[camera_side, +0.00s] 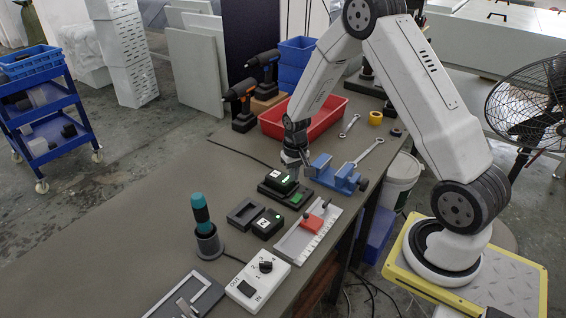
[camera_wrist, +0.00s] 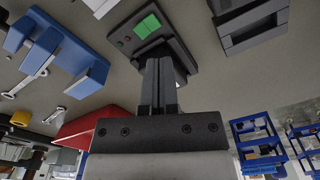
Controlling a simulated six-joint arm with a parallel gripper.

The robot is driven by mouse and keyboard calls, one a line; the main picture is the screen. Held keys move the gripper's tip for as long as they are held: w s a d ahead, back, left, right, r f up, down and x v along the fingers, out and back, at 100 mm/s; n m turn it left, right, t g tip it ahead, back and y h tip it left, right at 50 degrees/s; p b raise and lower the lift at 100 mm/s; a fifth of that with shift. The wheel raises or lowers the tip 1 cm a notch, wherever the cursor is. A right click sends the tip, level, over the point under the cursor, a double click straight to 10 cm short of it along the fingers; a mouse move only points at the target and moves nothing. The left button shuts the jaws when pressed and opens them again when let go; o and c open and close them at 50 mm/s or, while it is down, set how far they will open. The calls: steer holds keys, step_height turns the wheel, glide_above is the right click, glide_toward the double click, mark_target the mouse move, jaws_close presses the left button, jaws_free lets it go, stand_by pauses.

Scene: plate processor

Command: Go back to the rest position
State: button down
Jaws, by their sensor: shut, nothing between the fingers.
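My gripper (camera_side: 293,165) is shut and empty. A small gap or light contact between fingers and block cannot be told. In the wrist view my two fingers (camera_wrist: 159,65) are together, with the black device and its green screen (camera_wrist: 146,27) beyond them.
A blue vise (camera_side: 335,173) stands right of the device. A red bin (camera_side: 300,117) and two drills are behind. A dark frame (camera_side: 244,213), a second dark block (camera_side: 267,224), a white control box (camera_side: 258,281) and a teal-handled tool (camera_side: 200,208) are in front.

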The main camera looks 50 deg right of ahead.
steer(key=s+a+r+n+t, duration=0.2)
steer(key=s+a+r+n, duration=0.3)
steer(key=s+a+r, duration=0.7)
steer(key=a, duration=0.2)
steer(key=shift+s+a+r, duration=0.25)
steer(key=shift+s+a, duration=0.1)
steer(key=shift+s, duration=0.05)
